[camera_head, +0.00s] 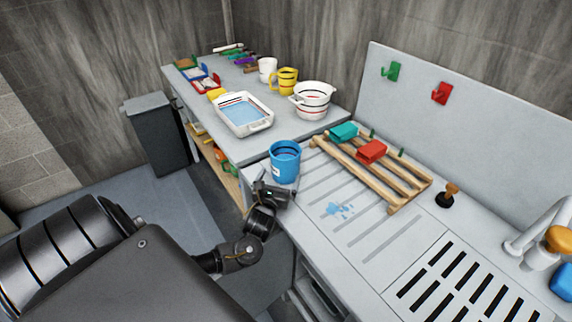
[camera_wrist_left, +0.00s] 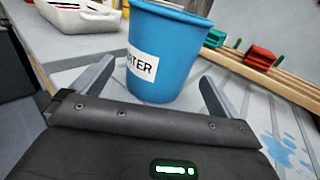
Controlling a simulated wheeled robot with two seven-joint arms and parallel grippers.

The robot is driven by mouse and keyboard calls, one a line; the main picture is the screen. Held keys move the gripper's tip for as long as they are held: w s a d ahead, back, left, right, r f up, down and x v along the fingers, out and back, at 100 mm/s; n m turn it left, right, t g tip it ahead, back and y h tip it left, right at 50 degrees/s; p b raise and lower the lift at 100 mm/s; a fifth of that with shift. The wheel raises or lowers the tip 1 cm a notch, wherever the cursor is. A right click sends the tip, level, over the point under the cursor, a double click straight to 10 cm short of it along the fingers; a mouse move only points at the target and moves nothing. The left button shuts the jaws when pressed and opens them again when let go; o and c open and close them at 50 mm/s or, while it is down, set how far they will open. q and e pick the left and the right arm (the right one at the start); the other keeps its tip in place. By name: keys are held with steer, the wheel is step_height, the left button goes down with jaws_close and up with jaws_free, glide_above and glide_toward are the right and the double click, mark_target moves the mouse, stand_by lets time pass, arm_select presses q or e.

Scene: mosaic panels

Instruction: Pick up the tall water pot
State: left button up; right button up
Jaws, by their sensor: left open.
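The tall water pot is a blue cup-like pot (camera_head: 285,165) standing upright on the near left end of the ribbed drainboard in the head view. My left gripper (camera_head: 277,187) is right in front of the pot at the counter's edge. In the wrist view its two fingers (camera_wrist_left: 155,80) are spread apart, one toward each side of the pot's lower part, and nothing is held. My right gripper is not in view.
A wooden rack (camera_head: 395,190) with a teal block (camera_head: 343,132) and a red block (camera_head: 371,151) stands right of the pot. A white tray (camera_head: 243,114) of water and a white striped bowl (camera_head: 313,99) stand behind. A blue puddle (camera_head: 338,210) lies on the drainboard.

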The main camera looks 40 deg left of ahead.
mark_target(289, 155)
arm_select(q)
steer(key=shift+w+a, duration=0.25)
steer(key=shift+w, duration=0.4)
steer(key=shift+w+a+f, duration=0.1)
steer(key=shift+w, duration=0.25)
steer(key=shift+w+a+r+p, duration=0.15)
steer(key=shift+w+r+p, duration=0.05)
steer(key=shift+w+p, duration=0.15)
steer(key=x, duration=0.4)
steer(key=shift+w+f+p, duration=0.15)
steer(key=shift+f+p, duration=0.05)
steer(key=shift+p, duration=0.2)
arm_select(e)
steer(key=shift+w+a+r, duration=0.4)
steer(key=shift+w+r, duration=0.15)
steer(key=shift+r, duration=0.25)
arm_select(q)
steer(key=c, duration=1)
steer(key=shift+r, duration=0.1)
steer(key=shift+c, duration=0.4)
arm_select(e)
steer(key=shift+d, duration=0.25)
arm_select(q)
steer(key=shift+r, duration=0.1)
